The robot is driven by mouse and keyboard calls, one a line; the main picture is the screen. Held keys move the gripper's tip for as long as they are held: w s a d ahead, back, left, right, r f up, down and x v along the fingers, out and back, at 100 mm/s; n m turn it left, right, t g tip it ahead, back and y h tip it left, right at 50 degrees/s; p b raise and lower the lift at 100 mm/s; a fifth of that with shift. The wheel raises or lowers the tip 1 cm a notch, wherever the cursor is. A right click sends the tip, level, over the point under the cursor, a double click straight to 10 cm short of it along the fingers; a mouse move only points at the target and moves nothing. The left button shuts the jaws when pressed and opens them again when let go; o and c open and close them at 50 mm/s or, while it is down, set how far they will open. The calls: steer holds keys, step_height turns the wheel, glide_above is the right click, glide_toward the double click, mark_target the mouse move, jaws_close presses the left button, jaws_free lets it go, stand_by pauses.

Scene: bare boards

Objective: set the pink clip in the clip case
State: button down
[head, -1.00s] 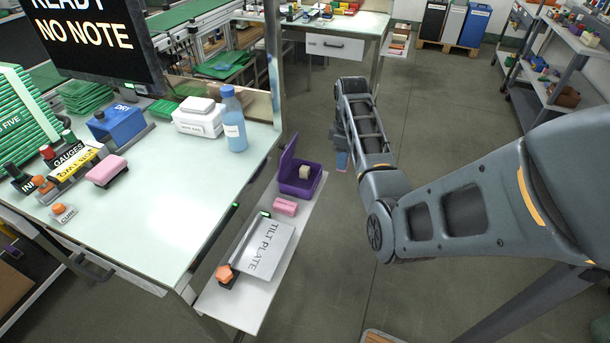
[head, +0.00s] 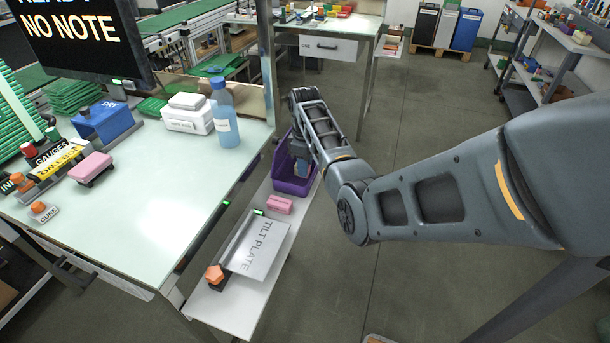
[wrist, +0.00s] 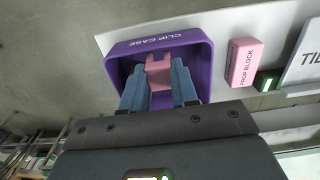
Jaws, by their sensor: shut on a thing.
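The purple clip case (head: 292,186) stands open at the far end of the low white shelf, and its lettered rim shows in the wrist view (wrist: 155,47). My gripper (head: 301,169) is over the case opening, and my arm hides part of the case. In the wrist view my gripper's blue fingers (wrist: 157,80) are shut on the pink clip (wrist: 159,66). The clip shows against the case's inside; I cannot tell whether it touches the floor of the case.
A pink prop block (head: 279,205) lies next to the case, with the tilt plate (head: 259,247) and an orange knob (head: 214,274) nearer. The workbench (head: 170,180) edge rises to the left, bearing a blue bottle (head: 225,115). Open floor lies to the right.

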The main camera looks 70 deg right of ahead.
steer(key=shift+f+b, duration=1.1)
steer(key=shift+f, duration=0.3)
steer(key=shift+f, duration=0.1)
steer(key=shift+f, duration=0.1)
steer(key=c, duration=0.9)
jaws_free()
steer(key=shift+o, duration=0.2)
step_height(320, 180, up, 12)
steer(key=shift+r, duration=0.2)
